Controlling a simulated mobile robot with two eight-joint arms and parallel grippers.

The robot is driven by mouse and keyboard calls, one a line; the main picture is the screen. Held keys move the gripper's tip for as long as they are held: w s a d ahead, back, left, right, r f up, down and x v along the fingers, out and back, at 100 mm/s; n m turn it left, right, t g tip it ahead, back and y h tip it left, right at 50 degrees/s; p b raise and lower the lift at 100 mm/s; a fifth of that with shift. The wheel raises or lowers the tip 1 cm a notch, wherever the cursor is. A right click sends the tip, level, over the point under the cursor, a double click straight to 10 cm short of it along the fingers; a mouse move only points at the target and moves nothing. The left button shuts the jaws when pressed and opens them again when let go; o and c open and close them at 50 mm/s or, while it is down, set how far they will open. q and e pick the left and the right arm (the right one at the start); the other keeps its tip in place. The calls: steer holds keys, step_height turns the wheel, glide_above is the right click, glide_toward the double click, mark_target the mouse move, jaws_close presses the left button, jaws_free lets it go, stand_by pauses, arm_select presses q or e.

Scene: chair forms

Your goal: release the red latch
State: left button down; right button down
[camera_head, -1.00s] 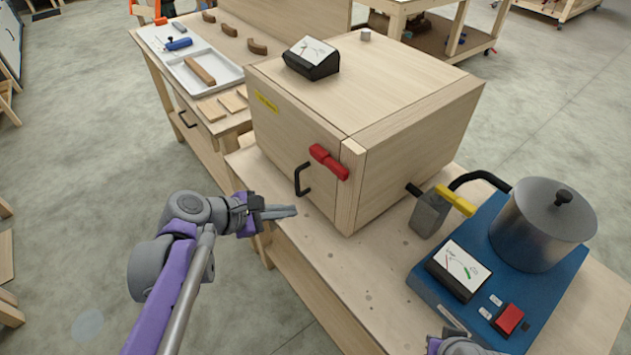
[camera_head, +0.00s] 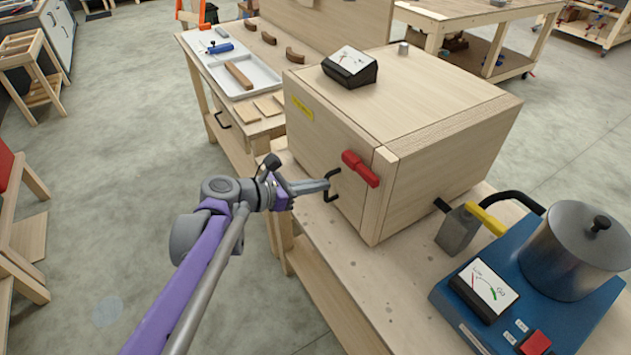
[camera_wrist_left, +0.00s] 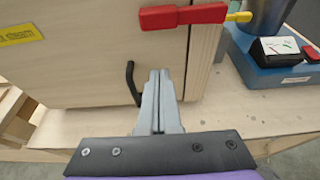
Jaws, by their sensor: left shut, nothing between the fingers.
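The red latch (camera_head: 360,168) lies across the upper front edge of the wooden box (camera_head: 325,143), by the corner seam. It also shows in the left wrist view (camera_wrist_left: 182,16), with a yellow piece (camera_wrist_left: 238,16) at its right end in that picture. A black handle (camera_head: 331,187) is on the box front below and left of the latch. My left gripper (camera_head: 326,184) is shut and empty, its fingertips in front of the box by the black handle and below the latch. In the left wrist view my fingers (camera_wrist_left: 160,80) stand just right of the handle. I cannot tell whether they touch it.
The box stands on a wooden bench (camera_head: 350,270). Right of it are a grey block with a yellow bar (camera_head: 458,228) and a blue unit (camera_head: 500,320) with a metal pot (camera_head: 580,250). A gauge (camera_head: 350,66) sits on the box. The floor at left is open.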

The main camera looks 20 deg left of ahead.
mark_target(360, 168)
arm_select(q)
steer(key=x, duration=0.6)
arm_select(e)
steer(key=shift+w+r+p, duration=0.1)
steer(key=shift+r+p, duration=0.35)
steer(key=shift+r, duration=0.1)
arm_select(q)
steer(key=r, duration=0.3)
steer(key=shift+w+d+r, duration=0.2)
steer(key=shift+w+r, duration=0.05)
steer(key=shift+r, duration=0.1)
steer(key=shift+w, duration=0.1)
